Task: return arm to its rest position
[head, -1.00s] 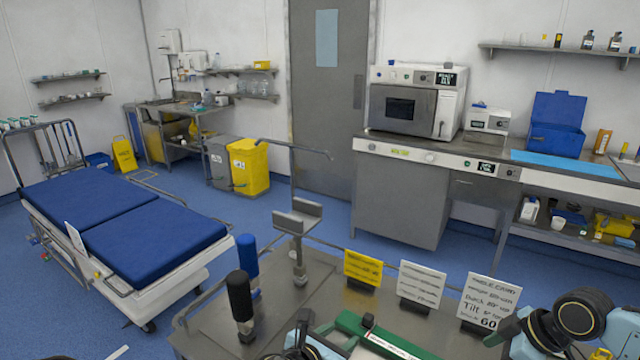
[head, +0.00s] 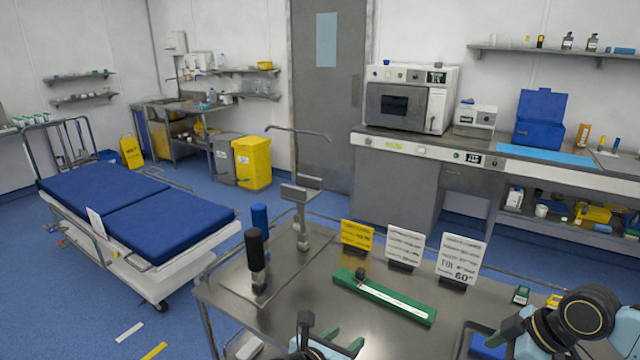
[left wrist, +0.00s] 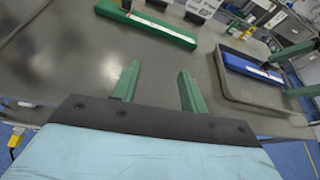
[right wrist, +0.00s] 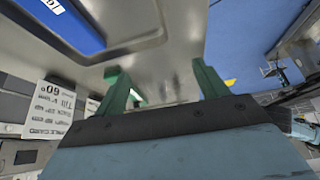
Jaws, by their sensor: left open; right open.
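My left gripper (head: 338,342) is at the bottom middle of the head view, over the near part of the steel table (head: 300,300). In the left wrist view its two green fingers (left wrist: 158,72) stand apart with nothing between them. My right gripper (head: 503,332) is at the lower right of the head view, near a dark tray (head: 466,338) with a blue item. In the right wrist view its green fingers (right wrist: 157,70) are apart and empty. Part of each arm is cut off by the head view's edge.
A green bar (head: 385,297) lies on the table. Yellow (head: 357,235) and white cards (head: 405,246) stand behind it. Black (head: 255,255) and blue (head: 260,225) upright handles stand at the left. A bed (head: 135,210) is left of the table. Bare table lies around the bar.

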